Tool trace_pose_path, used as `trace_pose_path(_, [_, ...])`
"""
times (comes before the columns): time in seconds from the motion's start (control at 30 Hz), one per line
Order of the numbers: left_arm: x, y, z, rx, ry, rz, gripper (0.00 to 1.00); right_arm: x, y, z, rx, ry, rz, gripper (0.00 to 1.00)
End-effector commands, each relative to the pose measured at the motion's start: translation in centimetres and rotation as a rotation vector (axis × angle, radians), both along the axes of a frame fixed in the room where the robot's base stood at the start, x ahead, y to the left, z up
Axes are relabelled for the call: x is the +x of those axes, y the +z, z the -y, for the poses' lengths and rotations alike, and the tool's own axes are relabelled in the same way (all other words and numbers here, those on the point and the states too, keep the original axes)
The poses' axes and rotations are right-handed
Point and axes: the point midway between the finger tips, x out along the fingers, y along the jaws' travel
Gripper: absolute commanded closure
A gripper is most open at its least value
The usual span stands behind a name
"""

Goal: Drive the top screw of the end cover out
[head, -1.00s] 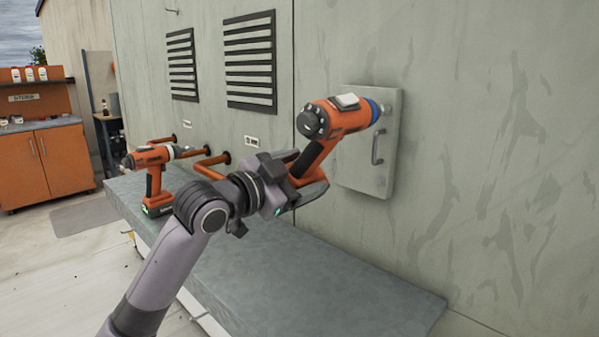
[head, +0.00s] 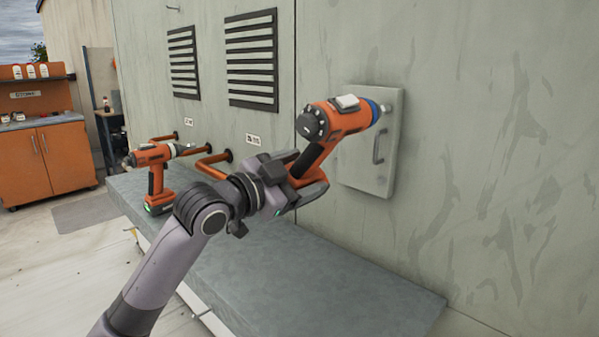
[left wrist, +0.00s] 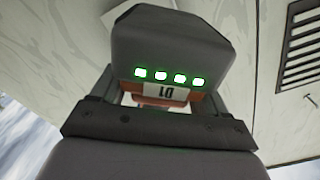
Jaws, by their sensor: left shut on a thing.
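My left gripper (head: 297,180) is shut on an orange and black power driver (head: 338,120) by its handle. The driver is held up in front of the wall, its blue-collared nose pointing right at the upper part of a pale cover with a handle (head: 362,180). The nose overlaps the cover's upper right area; I cannot tell whether the tip touches it. No screw can be made out; the driver hides part of the cover. In the left wrist view the driver's battery base (left wrist: 170,50) shows several green lights and a "D1" label. My right gripper is not in view.
A second orange driver (head: 155,178) stands upright on the grey ledge (head: 330,285), left of my arm. Orange pipes (head: 212,163) stick out of the wall near it. Louvred vents (head: 251,60) are higher up. The ledge's right part is clear. An orange cabinet (head: 45,160) stands far left.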

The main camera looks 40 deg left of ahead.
Motion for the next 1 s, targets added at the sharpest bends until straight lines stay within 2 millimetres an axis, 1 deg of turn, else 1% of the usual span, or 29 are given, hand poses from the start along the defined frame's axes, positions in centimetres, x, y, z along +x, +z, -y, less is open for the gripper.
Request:
trace_pose_path(0.17, [-0.4,0.1,-0.1,0.003,0.001,0.004,1.0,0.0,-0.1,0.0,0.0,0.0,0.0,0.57])
trace_pose_path(1.0, [-4.0,0.3,-0.4,0.003,0.001,0.009,1.0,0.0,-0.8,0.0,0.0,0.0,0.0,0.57])
